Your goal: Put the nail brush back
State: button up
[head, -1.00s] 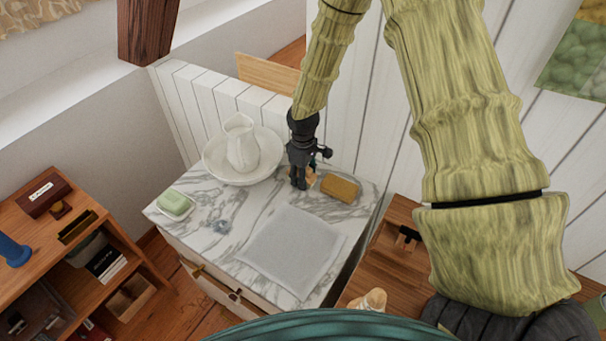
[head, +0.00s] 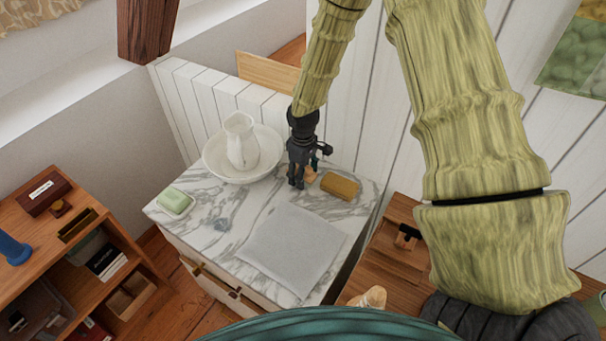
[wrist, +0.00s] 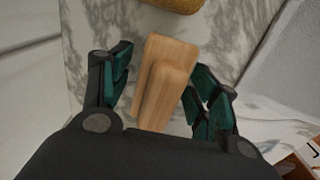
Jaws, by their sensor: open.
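A pale wooden nail brush (wrist: 163,85) lies on the marble top, between the spread fingers of my gripper (wrist: 162,78) in the wrist view. I see its wooden side; any bristles are hidden. In the head view, only a small tan part of the brush (head: 311,173) shows beside my gripper (head: 298,184), at the back of the washstand. My gripper points down and is open, with a finger on each side of the brush. I cannot tell whether either finger touches it.
A yellow-brown sponge (head: 340,186) lies just right of my gripper. A white bowl (head: 213,168) with a jug (head: 241,140) stands close on its left. Green soap (head: 174,201) sits on a dish at the left edge. A folded grey cloth (head: 292,250) covers the front middle.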

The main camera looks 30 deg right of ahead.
jog(key=shift+r+b, duration=1.3)
jog(key=shift+r, duration=4.55)
jog(key=shift+r, duration=0.1)
